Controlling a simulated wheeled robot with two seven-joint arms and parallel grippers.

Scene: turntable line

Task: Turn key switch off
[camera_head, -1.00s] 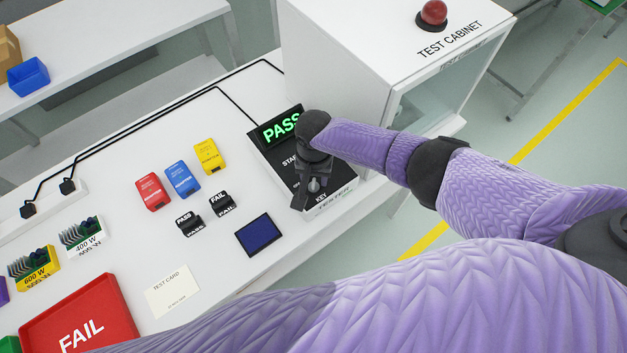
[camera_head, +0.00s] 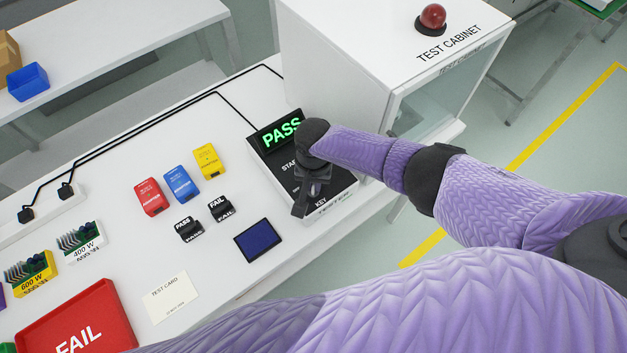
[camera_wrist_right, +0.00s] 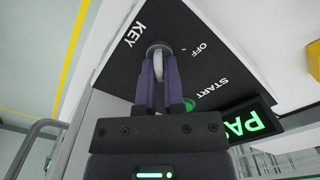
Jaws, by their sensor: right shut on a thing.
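The key switch (camera_wrist_right: 158,50) is a round metal collar with a light key on the black tester panel, between the words KEY and OFF in the right wrist view. My right gripper (camera_wrist_right: 159,68) is shut on the key, one finger on each side of it. In the head view my right gripper (camera_head: 302,205) reaches down over the front of the tester (camera_head: 335,205) and hides the key. The tester's display (camera_head: 281,130) glows green with PASS. A green start button (camera_wrist_right: 189,104) shows beside the fingers. My left gripper is not in view.
Red, blue and yellow adapters (camera_head: 181,183), PASS and FAIL stamps (camera_head: 220,208), a dark blue pad (camera_head: 257,241) and a red FAIL tray (camera_head: 75,325) lie to the left.

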